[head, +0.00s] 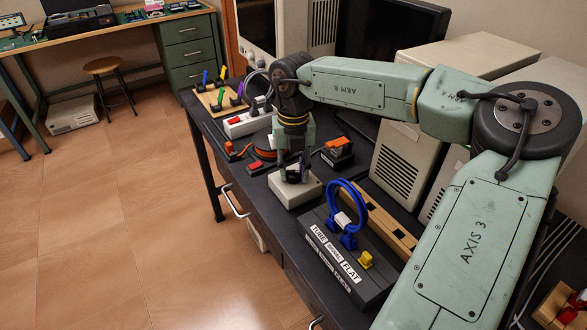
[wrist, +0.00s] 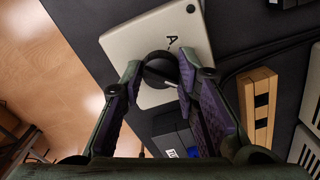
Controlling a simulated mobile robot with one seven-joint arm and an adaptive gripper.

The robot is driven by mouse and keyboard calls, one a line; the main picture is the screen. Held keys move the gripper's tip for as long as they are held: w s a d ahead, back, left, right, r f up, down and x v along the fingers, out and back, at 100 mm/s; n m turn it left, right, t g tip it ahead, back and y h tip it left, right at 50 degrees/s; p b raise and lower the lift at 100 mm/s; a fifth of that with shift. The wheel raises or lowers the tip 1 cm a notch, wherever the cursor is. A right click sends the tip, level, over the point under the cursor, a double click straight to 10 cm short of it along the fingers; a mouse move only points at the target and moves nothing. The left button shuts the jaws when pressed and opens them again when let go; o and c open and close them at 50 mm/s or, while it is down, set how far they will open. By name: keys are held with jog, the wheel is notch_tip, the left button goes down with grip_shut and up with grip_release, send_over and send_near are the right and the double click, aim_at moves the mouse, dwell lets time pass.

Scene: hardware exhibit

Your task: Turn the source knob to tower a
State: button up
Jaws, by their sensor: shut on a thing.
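The source knob (wrist: 158,66) is a round black dial with a pale pointer mark. It sits on a light grey box (wrist: 196,45) with a letter A printed near it in the wrist view. Any other lettering is hidden. In the head view the box (head: 297,194) stands on the dark bench and my gripper hides the knob. My gripper (wrist: 167,74) points down over the box, its two purple-padded fingers on either side of the knob and shut on it. It also shows in the head view (head: 294,176).
A black box (head: 340,268) labelled TUBE and FLAT, with a blue coil (head: 347,203), stands in front. A wooden slotted rail (head: 385,222) and beige cases (head: 400,165) stand to the right. A white power strip (head: 245,122) lies behind.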

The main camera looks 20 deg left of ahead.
aim_at(293, 171)
jog(key=shift+n, duration=0.3)
jog(key=n+b, duration=0.2)
jog(key=n, duration=0.2)
jog(key=shift+f, duration=0.1)
jog(key=n+b, duration=0.1)
jog(key=n, duration=0.3)
jog(key=shift+n, duration=0.4)
jog(key=n+b, duration=0.1)
jog(key=n, duration=0.3)
jog(key=shift+n, duration=2.2)
jog(key=o, duration=1.2)
jog(key=shift+c, duration=0.2)
notch_tip(293, 171, up, 12)
